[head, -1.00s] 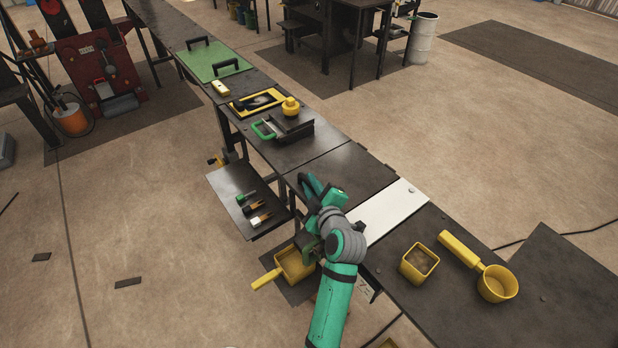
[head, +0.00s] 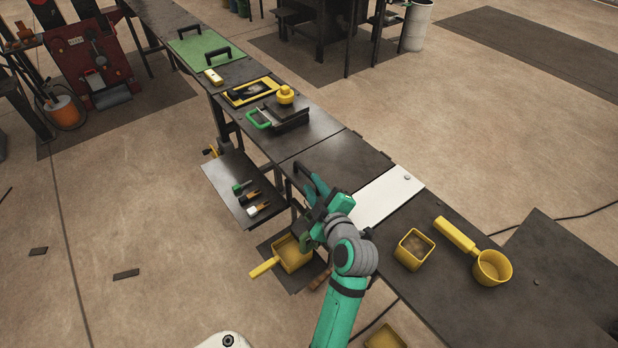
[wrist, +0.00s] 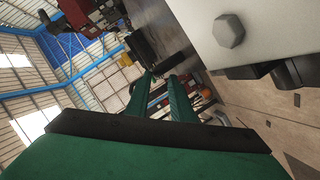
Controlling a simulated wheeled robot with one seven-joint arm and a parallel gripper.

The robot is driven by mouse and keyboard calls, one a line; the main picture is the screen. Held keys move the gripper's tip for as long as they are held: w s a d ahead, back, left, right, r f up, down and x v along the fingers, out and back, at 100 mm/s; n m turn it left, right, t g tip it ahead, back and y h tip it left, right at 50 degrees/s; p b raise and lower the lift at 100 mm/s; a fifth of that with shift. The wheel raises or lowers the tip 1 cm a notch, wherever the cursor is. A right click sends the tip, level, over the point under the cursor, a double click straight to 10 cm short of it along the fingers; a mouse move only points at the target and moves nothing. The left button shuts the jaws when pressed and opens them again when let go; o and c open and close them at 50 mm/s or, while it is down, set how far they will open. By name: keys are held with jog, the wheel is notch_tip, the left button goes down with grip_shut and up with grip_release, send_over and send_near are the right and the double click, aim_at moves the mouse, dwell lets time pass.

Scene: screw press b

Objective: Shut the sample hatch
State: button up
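No hatch is labelled, so I cannot tell surely which part is the sample hatch. A dark flat panel (head: 338,158) lies level with the bench top, with small hinge-like tabs at its far edge and a black handle (head: 301,173) at its near edge. A white plate (head: 388,198) with a small bolt lies beside it. My gripper (head: 308,190) is at the bench's near edge, close to the handle; contact is unclear. In the wrist view its two green fingers (wrist: 163,97) stand apart with nothing seen between them. A pale plate with a hex bolt (wrist: 229,31) shows there too.
A yellow-framed opening (head: 252,91), a green-handled press piece (head: 259,118) and a green panel (head: 200,49) lie farther along the bench. A side shelf (head: 232,194) holds small tools. Yellow containers (head: 414,250) and a scoop (head: 491,267) stand at right.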

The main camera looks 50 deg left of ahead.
jog(key=v, duration=0.3)
jog(key=shift+d, duration=0.3)
jog(key=shift+s+d+r, duration=0.1)
jog(key=shift+d, duration=0.1)
